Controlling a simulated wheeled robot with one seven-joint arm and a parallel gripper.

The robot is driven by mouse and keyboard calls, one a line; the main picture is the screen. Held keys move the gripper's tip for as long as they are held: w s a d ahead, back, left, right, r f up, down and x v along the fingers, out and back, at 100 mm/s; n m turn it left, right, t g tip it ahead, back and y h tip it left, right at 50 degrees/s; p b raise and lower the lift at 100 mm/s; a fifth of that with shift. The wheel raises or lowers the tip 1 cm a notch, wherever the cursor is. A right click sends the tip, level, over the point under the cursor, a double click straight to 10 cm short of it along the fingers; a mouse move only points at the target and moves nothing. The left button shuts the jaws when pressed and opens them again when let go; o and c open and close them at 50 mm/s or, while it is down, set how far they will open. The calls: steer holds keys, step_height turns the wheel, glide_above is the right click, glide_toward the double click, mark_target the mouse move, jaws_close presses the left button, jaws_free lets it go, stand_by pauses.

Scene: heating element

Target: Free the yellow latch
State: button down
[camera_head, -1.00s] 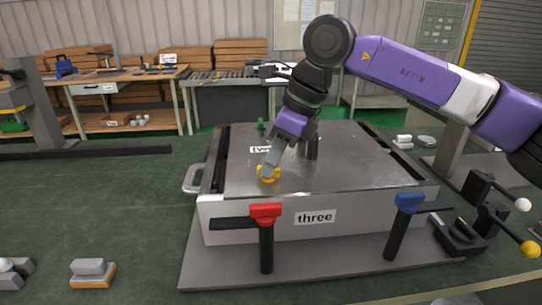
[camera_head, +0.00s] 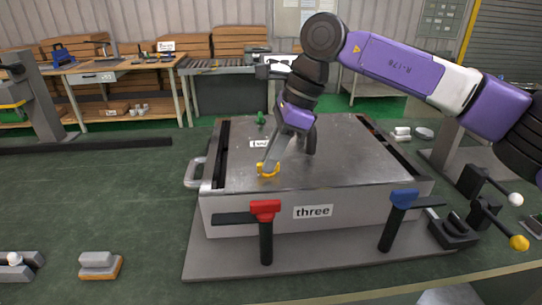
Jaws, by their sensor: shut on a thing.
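The yellow latch (camera_head: 268,171) sits on the top plate of the metal box (camera_head: 350,165), near its front left. My gripper (camera_head: 269,166) comes down on it from above and is shut on it. The fingers hide part of the latch. I cannot tell from this view whether the latch has turned. A green latch (camera_head: 261,118) stands at the back left of the box top.
A metal handle (camera_head: 195,172) sticks out on the box's left side. Dark levers with white and yellow knobs (camera_head: 519,243) stand at the right. A small block (camera_head: 99,265) lies on the floor at the front left. Workbenches (camera_head: 120,75) stand at the back.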

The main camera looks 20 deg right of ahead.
steer(key=c, duration=1.4)
jaws_free()
steer(key=shift+c, duration=0.2)
steer(key=shift+r, duration=0.15)
steer(key=w+v, duration=0.1)
steer(key=v, duration=0.6)
steer(key=shift+s+r, duration=0.25)
steer(key=shift+s, duration=0.3)
steer(key=shift+d, duration=0.1)
